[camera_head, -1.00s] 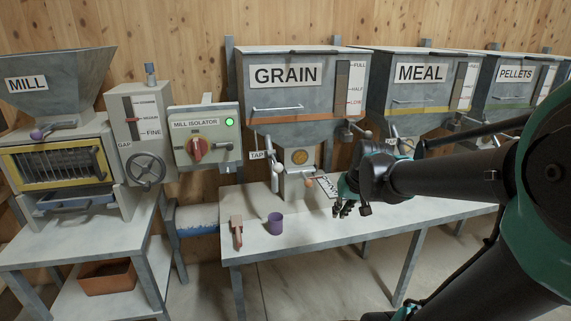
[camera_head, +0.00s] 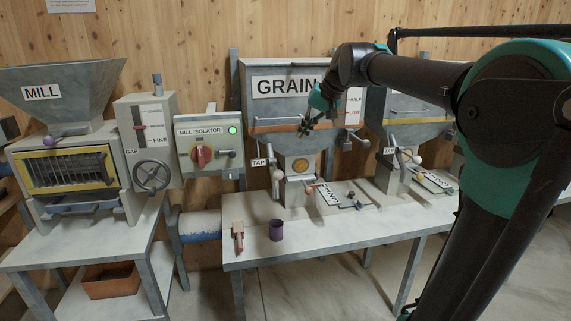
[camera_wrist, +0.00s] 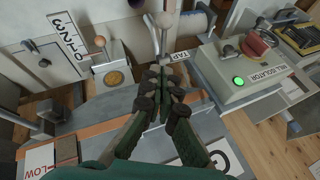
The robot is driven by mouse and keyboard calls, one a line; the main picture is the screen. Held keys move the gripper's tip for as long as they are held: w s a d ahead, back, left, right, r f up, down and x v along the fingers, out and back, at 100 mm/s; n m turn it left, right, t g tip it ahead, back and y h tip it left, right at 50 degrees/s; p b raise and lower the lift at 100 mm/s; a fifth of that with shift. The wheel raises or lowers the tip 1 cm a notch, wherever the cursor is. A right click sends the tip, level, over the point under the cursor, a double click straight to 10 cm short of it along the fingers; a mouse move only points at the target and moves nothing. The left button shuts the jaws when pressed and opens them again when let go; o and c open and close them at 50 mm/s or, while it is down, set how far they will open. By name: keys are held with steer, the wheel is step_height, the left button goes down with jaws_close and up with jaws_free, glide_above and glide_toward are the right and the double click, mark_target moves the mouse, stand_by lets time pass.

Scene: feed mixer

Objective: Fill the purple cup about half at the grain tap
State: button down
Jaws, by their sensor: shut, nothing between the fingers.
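The purple cup (camera_head: 276,230) stands upright at the front of the bench, below the GRAIN hopper (camera_head: 268,108); I cannot see into it. The grain tap lever (camera_head: 275,173), with a pale knob, hangs beside the TAP label (camera_head: 259,162), left of the hopper's outlet (camera_head: 299,167). My gripper (camera_head: 306,127) is in front of the hopper's lower face, above the outlet and well above the cup. In the wrist view my gripper (camera_wrist: 165,85) is shut and empty, with the lever (camera_wrist: 163,38) beyond its fingertips and the TAP label (camera_wrist: 181,56) nearby.
A wooden-looking scoop or block (camera_head: 238,236) lies left of the cup. The mill isolator box (camera_head: 203,150) is left of the tap. A numbered card (camera_head: 327,194) and a second hopper's outlet (camera_head: 396,170) are to the right. The bench front (camera_head: 340,225) is mostly clear.

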steer(key=shift+f, duration=0.1)
glide_toward(275, 168)
steer(key=w+d, duration=0.1)
steer(key=shift+s+a+f, duration=0.25)
steer(key=shift+f, duration=0.45)
steer(key=shift+s+a+f, duration=0.25)
steer(key=shift+s+f, duration=0.05)
steer(key=shift+f, duration=0.45)
steer(key=shift+s+a+f, duration=0.25)
steer(key=shift+f, duration=0.45)
steer(key=shift+f, duration=0.1)
steer(key=f+t, duration=0.1)
steer(key=f+t+y, duration=0.1)
steer(key=f, duration=0.1)
steer(key=s+f+t, duration=0.1)
steer(key=f, duration=0.1)
steer(key=shift+d+f+n+t, duration=0.15)
steer(key=shift+f+n+t, duration=0.15)
steer(key=shift+n, duration=0.1)
steer(key=shift+r, duration=0.1)
